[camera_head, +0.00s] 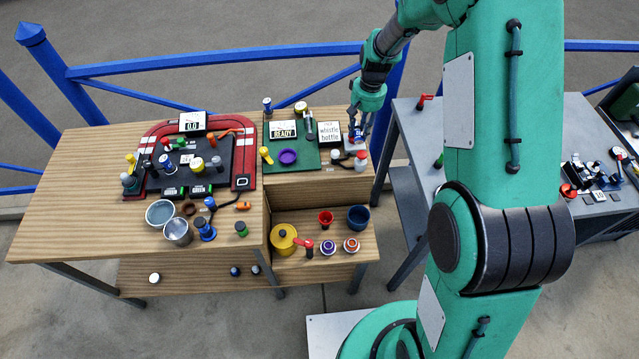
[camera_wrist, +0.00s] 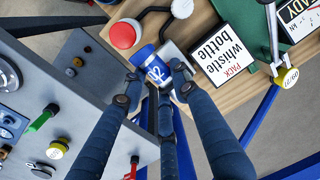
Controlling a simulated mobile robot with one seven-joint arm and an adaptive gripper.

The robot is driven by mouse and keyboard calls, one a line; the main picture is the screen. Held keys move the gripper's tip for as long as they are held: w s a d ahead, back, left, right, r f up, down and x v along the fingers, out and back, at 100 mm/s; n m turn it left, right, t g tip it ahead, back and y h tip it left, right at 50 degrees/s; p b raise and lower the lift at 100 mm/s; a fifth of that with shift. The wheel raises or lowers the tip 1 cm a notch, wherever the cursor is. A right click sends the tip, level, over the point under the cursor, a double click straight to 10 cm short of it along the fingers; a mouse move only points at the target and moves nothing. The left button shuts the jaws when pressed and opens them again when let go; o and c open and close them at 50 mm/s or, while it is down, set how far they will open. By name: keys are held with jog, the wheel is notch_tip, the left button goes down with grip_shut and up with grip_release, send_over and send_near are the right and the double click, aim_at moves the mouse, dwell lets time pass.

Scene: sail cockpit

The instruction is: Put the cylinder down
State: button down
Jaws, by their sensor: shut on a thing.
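My gripper (camera_head: 356,126) is at the right back edge of the wooden workbench (camera_head: 85,215). In the wrist view my gripper (camera_wrist: 157,80) is shut on a blue cylinder (camera_wrist: 154,68) marked "02", with its fingers around it. The cylinder is mostly hidden by the gripper in the head view. It is next to a grey metal piece (camera_wrist: 176,56) and a white piece with a red top (camera_wrist: 124,36). I cannot tell whether the cylinder touches the surface below.
A "whistle bottle" sign (camera_head: 330,133) stands just left of my gripper, near a green mat (camera_head: 277,167) with a purple ring. A grey table (camera_head: 425,145) stands to the right across a gap. A blue railing (camera_head: 210,60) runs behind.

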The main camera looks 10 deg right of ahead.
notch_tip(320, 180, up, 6)
jog(key=shift+f, duration=0.25)
jog(key=s+a+b, duration=0.4)
jog(key=s+a, duration=1.6)
jog(key=s, duration=0.3)
notch_tip(320, 180, down, 23)
jog(key=shift+w+d+n, duration=0.15)
jog(key=shift+n, duration=0.25)
jog(key=b, duration=0.2)
send_over(308, 235)
jog(key=shift+d+f, duration=0.15)
jog(key=shift+f, duration=2.9)
jog(key=shift+f+b, duration=0.4)
jog(key=shift+f, duration=1.5)
jog(key=shift+f, duration=0.2)
